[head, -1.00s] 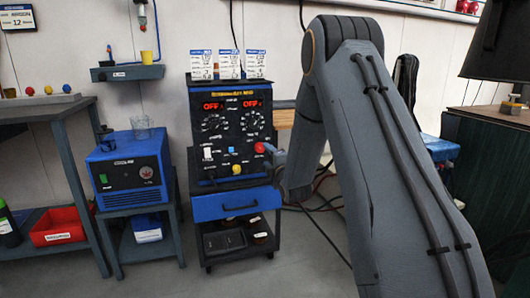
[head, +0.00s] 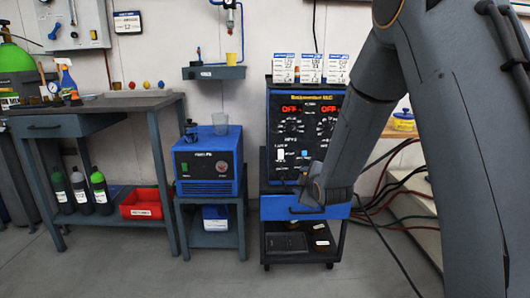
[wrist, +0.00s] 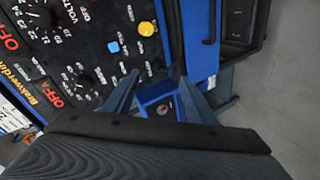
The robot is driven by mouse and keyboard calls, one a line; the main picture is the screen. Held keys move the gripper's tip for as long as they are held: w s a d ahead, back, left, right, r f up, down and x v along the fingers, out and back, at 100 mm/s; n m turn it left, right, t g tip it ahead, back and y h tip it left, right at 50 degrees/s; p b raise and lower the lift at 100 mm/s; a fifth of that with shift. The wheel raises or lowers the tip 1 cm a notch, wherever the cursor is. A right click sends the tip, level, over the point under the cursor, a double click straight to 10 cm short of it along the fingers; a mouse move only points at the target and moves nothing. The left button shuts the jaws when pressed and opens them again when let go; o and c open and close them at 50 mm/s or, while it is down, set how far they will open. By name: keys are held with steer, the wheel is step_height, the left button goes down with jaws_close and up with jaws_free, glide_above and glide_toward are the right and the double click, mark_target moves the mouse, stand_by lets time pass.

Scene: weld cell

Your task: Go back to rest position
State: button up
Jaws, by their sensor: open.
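My arm comes in from the right in the head view and bends down in front of the welding power unit (head: 281,167). My gripper (wrist: 155,97) is open in the wrist view, with nothing held between its two grey fingers. In the head view the end of my arm hangs before the unit's lower right side, and the fingers cannot be made out. The wrist view shows the unit's black panel (wrist: 62,48) close by, with a blue knob (wrist: 113,47) and a yellow knob (wrist: 147,28). Both displays read OFF. Part of the panel is hidden behind my arm.
A blue box unit (head: 208,165) with a gauge stands on a small stand left of the power unit. A workbench (head: 95,107) with bottles and a red bin (head: 146,203) is farther left. Cables lie on the floor at right. Front floor is clear.

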steer(key=s+a+f+m+g, duration=0.1)
steer(key=s+a+m+g, duration=0.15)
steer(key=s+a, duration=0.4)
steer(key=s+a+f+m+g, duration=0.1)
steer(key=s+a+g, duration=0.25)
steer(key=s, duration=0.65)
steer(key=s+a+f+m+g, duration=0.1)
steer(key=s+a+g, duration=0.1)
steer(key=s+a, duration=0.5)
steer(key=s+d+m+g+h, duration=0.1)
steer(key=s+m+g, duration=0.35)
steer(key=s, duration=2.05)
steer(key=d+r+m+p, duration=0.3)
steer(key=d+r+p, duration=0.7)
steer(key=r+p, duration=0.3)
steer(key=d+r+m+p, duration=0.3)
steer(key=d+r+p, duration=0.8)
steer(key=r+p, duration=0.3)
steer(key=shift+w+d+g+h+p, duration=0.2)
steer(key=shift+g+h+p, duration=0.2)
steer(key=shift+p, duration=0.35)
steer(key=shift+f, duration=0.1)
